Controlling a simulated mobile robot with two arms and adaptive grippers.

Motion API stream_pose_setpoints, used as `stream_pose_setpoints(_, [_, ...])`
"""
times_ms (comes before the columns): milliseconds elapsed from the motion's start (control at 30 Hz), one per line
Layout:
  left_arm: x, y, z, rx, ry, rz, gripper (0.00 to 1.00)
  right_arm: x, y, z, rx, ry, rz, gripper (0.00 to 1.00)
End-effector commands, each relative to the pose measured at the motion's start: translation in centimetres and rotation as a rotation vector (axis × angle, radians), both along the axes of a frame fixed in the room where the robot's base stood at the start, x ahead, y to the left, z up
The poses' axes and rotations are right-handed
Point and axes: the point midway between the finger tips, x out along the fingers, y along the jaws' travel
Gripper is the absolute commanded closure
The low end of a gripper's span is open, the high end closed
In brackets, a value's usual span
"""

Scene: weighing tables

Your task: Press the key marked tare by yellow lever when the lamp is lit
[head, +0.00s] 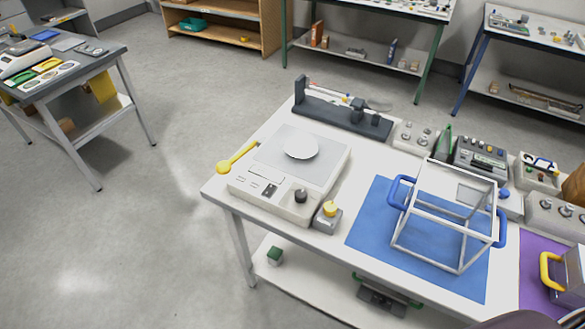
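A white balance (318,162) with a round pan (299,147) stands on the left part of the near white table. A yellow lever (237,159) with a round end sticks out at its left side. Its front panel has small light keys (246,181), a small dark panel (268,190) and a dark knob (301,196). The key markings are too small to read. A small grey box with a yellow top (330,209) stands by its front right corner; I cannot tell whether it is a lamp or a button. No lit lamp can be made out. Neither gripper is in view.
A blue mat (366,237) holds a grey wire frame with blue handles (455,188). A dark long device (342,116) lies behind the balance. Control boxes (480,158) line the back right. The floor left of the table is clear.

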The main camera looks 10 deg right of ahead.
Motion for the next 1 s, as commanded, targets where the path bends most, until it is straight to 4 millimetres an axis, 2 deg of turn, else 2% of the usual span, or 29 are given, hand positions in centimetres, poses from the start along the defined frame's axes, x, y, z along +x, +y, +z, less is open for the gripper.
stream_pose_setpoints(33, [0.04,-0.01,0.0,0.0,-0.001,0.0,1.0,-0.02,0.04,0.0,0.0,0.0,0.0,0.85])
stream_pose_setpoints(167, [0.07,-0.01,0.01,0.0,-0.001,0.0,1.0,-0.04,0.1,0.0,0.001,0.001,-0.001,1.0])
stream_pose_setpoints(1000, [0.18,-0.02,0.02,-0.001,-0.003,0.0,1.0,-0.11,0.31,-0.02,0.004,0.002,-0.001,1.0])
